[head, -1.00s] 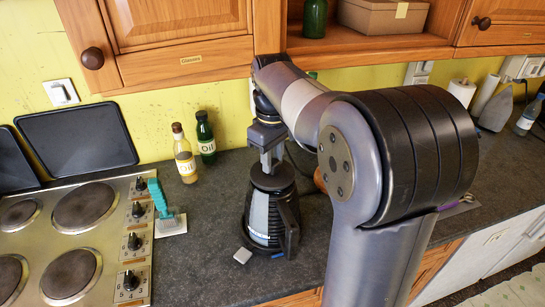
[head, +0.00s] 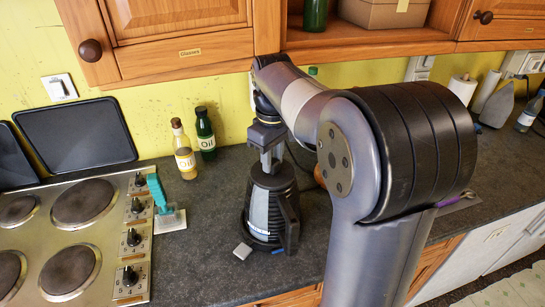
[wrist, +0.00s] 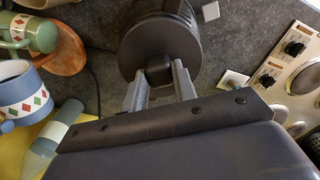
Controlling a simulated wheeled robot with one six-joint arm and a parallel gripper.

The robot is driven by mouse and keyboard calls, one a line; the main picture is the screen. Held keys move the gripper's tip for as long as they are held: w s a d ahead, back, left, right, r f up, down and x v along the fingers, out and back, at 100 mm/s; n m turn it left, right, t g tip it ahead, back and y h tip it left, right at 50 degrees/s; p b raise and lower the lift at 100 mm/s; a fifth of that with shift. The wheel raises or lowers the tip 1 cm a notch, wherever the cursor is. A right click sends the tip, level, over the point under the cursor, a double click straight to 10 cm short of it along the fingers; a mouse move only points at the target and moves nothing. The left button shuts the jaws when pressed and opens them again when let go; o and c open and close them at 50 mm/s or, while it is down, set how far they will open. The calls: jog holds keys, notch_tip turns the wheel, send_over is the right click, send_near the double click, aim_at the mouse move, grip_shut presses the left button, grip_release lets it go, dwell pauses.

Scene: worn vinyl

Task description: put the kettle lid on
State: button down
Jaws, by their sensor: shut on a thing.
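The kettle (head: 258,219) stands on the dark counter to the right of the stove, with a black body, a pale window strip and a black handle on its right. The round black lid (wrist: 151,45) is at the kettle's top in the wrist view. My gripper (head: 270,168) points down over the kettle. Its two grey fingers (wrist: 160,88) are closed on the lid's black knob (wrist: 158,72). The lid looks level and over the kettle's top; whether it is fully seated I cannot tell.
A small pale block (head: 243,251) lies beside the kettle. The wrist view shows a blue cup (wrist: 20,92) and a green mug (wrist: 30,32). Cabinets (head: 180,40) hang above.

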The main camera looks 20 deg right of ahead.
jog(key=c, duration=1.1)
grip_release()
jog(key=shift+o, duration=0.2)
jog(key=shift+r, duration=0.2)
jog(key=shift+r+p, duration=2.1)
jog(key=shift+p, duration=0.1)
notch_tip(320, 180, up, 11)
jog(key=shift+f+b, duration=0.15)
jog(key=shift+b, duration=0.3)
